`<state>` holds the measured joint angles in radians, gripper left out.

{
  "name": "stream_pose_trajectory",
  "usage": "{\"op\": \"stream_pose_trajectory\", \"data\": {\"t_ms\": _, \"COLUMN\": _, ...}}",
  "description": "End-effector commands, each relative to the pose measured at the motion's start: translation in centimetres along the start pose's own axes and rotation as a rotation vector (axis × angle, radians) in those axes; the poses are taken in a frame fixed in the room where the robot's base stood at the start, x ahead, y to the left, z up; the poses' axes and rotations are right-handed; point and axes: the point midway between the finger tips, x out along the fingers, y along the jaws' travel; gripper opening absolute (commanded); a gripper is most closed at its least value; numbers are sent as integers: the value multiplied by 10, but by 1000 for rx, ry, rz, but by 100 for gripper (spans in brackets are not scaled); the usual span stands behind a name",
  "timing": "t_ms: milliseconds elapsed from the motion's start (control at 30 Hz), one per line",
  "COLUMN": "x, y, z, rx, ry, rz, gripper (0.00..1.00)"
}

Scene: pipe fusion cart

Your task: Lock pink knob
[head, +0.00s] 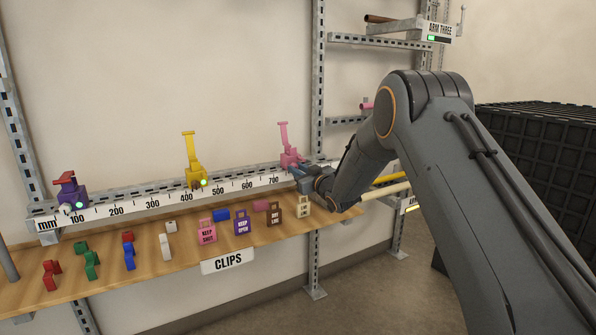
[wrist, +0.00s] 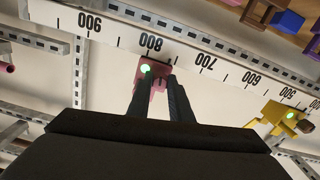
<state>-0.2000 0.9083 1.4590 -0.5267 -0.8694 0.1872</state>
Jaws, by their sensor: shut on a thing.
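The pink clamp (head: 290,157) sits on the mm rail a little past the 700 mark, with its pink lever (head: 285,133) standing upright. In the wrist view the pink clamp body (wrist: 152,70) lies between the 700 and 800 marks, with a green light lit on its face. My gripper (head: 296,172) is at the front of this clamp. In the wrist view its two dark fingers (wrist: 160,78) are close together against the clamp face, shut on the pink knob. The fingers hide the knob itself.
A yellow clamp (head: 195,172) with raised lever and a purple clamp (head: 70,193) with lowered red lever sit further left on the rail. The wooden shelf (head: 190,250) below holds several coloured clips and tags. A black crate (head: 545,150) stands right.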

Motion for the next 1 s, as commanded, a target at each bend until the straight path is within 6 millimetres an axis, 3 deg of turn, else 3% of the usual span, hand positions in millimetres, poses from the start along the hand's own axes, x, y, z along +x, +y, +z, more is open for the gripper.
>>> {"op": "stream_pose_trajectory", "data": {"t_ms": 367, "x": 0, "y": -1, "z": 2, "rx": 5, "ry": -4, "rz": -1, "gripper": 0}}
{"op": "stream_pose_trajectory", "data": {"t_ms": 400, "x": 0, "y": -1, "z": 2, "rx": 5, "ry": -4, "rz": -1, "gripper": 20}}
{"op": "stream_pose_trajectory", "data": {"t_ms": 500, "x": 0, "y": -1, "z": 2, "rx": 4, "ry": -3, "rz": -1, "gripper": 37}}
{"op": "stream_pose_trajectory", "data": {"t_ms": 833, "x": -2, "y": 0, "z": 1, "rx": 4, "ry": -1, "rz": 0, "gripper": 38}}
{"op": "stream_pose_trajectory", "data": {"t_ms": 1000, "x": -19, "y": 1, "z": 1, "rx": 3, "ry": -2, "rz": 1, "gripper": 38}}
